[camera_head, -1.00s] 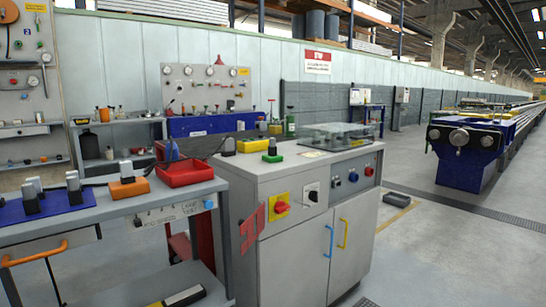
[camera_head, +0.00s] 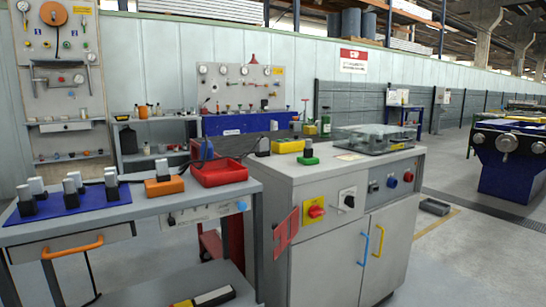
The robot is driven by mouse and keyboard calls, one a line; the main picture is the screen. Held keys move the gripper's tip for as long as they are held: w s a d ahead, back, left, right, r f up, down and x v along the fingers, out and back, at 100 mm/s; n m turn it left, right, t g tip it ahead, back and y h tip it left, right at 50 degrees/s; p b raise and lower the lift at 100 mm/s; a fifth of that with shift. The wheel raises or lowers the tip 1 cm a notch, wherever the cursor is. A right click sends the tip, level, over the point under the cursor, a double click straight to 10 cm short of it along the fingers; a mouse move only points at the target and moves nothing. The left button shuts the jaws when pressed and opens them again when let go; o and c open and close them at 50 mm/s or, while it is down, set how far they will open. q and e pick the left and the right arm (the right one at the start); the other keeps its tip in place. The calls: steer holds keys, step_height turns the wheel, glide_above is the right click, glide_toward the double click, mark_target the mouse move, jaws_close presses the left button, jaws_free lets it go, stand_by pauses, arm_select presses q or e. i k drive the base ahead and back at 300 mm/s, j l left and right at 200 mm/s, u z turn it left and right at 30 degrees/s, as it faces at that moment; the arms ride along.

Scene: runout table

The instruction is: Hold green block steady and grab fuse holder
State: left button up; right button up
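A small green block (camera_head: 308,160) lies on top of the grey control cabinet, near its front left edge. A dark, narrow upright piece (camera_head: 308,147) stands on it; it is too small to tell for certain that this is the fuse holder. Similar black pieces with pale tops (camera_head: 69,191) stand on a blue mat (camera_head: 52,207) on the bench at left. Neither of my grippers is in view.
A red tray (camera_head: 219,175) sits on the bench (camera_head: 150,209) beside the cabinet (camera_head: 325,247). A yellow block (camera_head: 287,146) and a clear-covered box (camera_head: 374,139) share the cabinet top. Open floor (camera_head: 460,240) lies at right.

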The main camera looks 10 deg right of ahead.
mark_target(308, 145)
steer(key=i+l+u, duration=0.2)
steer(key=l, duration=0.15)
steer(key=i+l+u, duration=0.15)
steer(key=l, duration=0.2)
steer(key=i+l+u, duration=0.2)
steer(key=l, duration=0.2)
steer(key=i+l+u, duration=0.2)
steer(key=l, duration=0.2)
steer(key=i+l, duration=0.1)
steer(key=l, duration=0.7)
steer(key=i+l, duration=0.15)
steer(key=l, duration=0.25)
steer(key=i+l, duration=0.1)
steer(key=l, duration=0.3)
steer(key=k, duration=0.5)
